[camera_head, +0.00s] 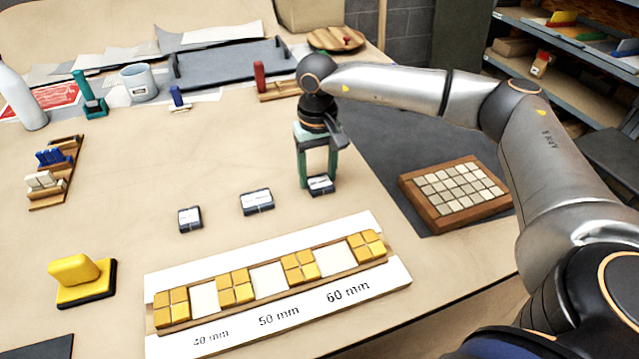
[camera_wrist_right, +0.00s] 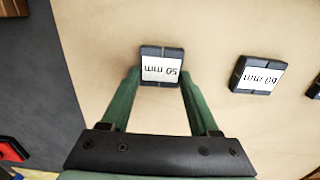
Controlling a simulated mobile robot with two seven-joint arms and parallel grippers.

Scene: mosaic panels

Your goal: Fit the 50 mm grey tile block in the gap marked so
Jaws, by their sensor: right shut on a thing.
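The 50 mm grey tile block (camera_head: 320,186) is between the fingertips of my right gripper (camera_head: 318,178), which is shut on it, at or close above the table. In the right wrist view the block (camera_wrist_right: 161,78) shows its label "50 mm" upside down, between the green fingers (camera_wrist_right: 158,85). The mosaic strip (camera_head: 150,318) lies in front, with yellow tile groups and three white gaps. The gap marked 50 mm (camera_head: 269,281) is the middle one and is empty. My left gripper is not in view.
Two other grey blocks lie on the table: one at the middle (camera_head: 257,201), one at the left (camera_head: 190,218). A yellow-handled float (camera_head: 75,275) stands at the left front. A wooden tray of pale tiles (camera_head: 440,220) is at right. The table between blocks and strip is clear.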

